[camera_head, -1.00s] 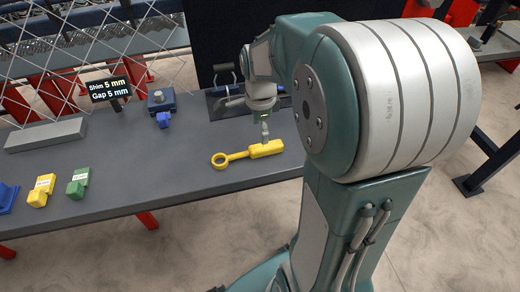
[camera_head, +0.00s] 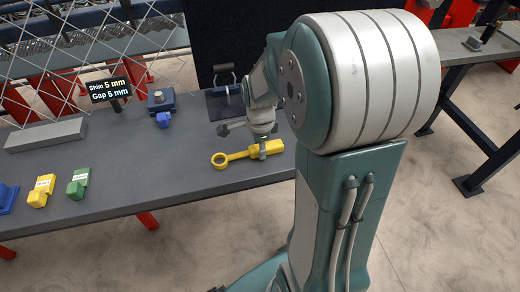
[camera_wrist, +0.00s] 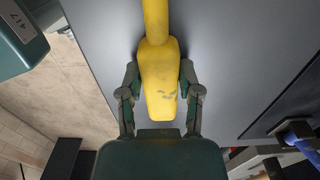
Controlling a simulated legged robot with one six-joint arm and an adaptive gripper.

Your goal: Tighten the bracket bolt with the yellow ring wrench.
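The yellow ring wrench (camera_head: 236,157) lies flat on the grey bench, its ring to the left and its thick handle to the right. My gripper (camera_head: 263,152) is down at the handle. In the wrist view the fingers of my gripper (camera_wrist: 160,82) stand on either side of the yellow handle (camera_wrist: 158,85), close to it; they look open, with no clear grip. The ring is out of the wrist view. A dark blue block with a grey bolt-like top (camera_head: 158,96), which may be the bracket bolt, stands farther back on the bench.
A small blue piece (camera_head: 163,120) lies in front of the blue block. Yellow (camera_head: 41,191) and green (camera_head: 78,184) blocks stand at the left front. A grey bar (camera_head: 45,135) and a shim/gap sign (camera_head: 109,90) are behind. The bench middle is clear.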

